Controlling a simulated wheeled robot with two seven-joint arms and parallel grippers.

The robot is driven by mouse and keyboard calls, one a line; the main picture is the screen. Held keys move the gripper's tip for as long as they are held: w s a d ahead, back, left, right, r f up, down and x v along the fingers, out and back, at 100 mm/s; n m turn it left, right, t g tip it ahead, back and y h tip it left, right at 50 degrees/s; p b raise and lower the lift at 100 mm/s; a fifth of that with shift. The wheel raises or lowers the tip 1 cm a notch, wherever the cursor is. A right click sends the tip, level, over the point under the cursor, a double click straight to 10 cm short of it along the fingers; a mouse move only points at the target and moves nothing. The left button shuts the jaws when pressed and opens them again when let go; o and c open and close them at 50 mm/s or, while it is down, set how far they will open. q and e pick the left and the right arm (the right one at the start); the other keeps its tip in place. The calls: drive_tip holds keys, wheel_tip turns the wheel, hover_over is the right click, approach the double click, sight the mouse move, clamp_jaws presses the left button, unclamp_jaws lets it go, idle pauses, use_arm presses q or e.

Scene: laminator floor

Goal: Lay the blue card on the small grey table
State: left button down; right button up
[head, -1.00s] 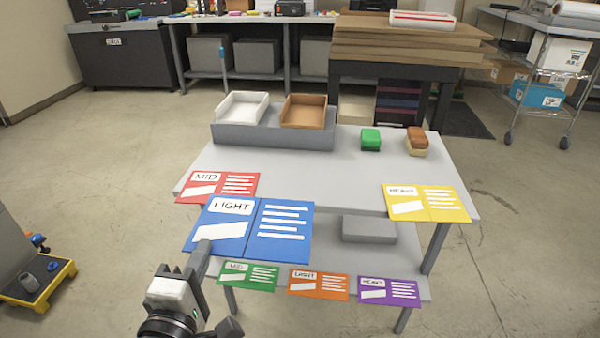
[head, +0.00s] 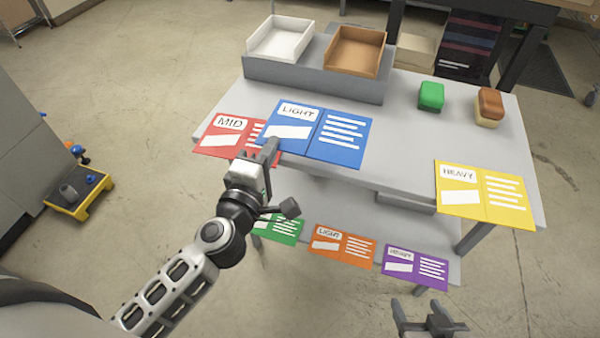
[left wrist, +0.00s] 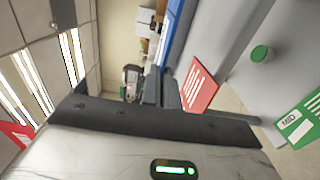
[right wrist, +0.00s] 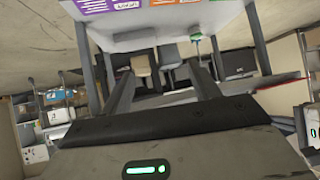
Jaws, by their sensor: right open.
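The blue card (head: 340,141), marked LIGHT, is over the front left part of the small grey table (head: 390,130) and overlaps the red MID card (head: 218,142) in the head view. My left gripper (head: 269,152) is shut on its near left edge. In the left wrist view the blue card (left wrist: 182,28) shows edge-on beyond the fingers. I cannot tell whether it touches the tabletop. My right gripper (head: 427,318) is open and empty, low in front of the table. Its open fingers also show in the right wrist view (right wrist: 158,80).
A yellow HEAVY card (head: 460,205) hangs at the table's front right edge. Green (head: 285,229), orange (head: 357,253) and purple (head: 430,274) cards line the lower shelf. White (head: 281,55) and brown (head: 340,68) trays stand at the back, with green (head: 431,96) and brown (head: 490,103) blocks rightward.

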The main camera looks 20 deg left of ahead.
use_arm(q)
drive_tip(key=w+d+f+b, duration=0.3)
drive_tip(key=d+f+b, duration=0.1)
drive_tip(key=f+b, duration=0.3)
wheel_tip(320, 180, down, 2)
drive_tip(key=shift+f, duration=0.15)
drive_tip(key=c, duration=1.7)
unclamp_jaws()
use_arm(e)
drive_tip(key=shift+w+a+f+m+t+y, duration=0.2)
drive_tip(key=shift+w+a+f, duration=0.15)
drive_tip(key=shift+f, duration=0.2)
drive_tip(key=shift+w+a+f+m+t+y, duration=0.1)
drive_tip(key=shift+w+a+f+t+y, duration=0.15)
drive_tip(key=shift+a+f, duration=0.2)
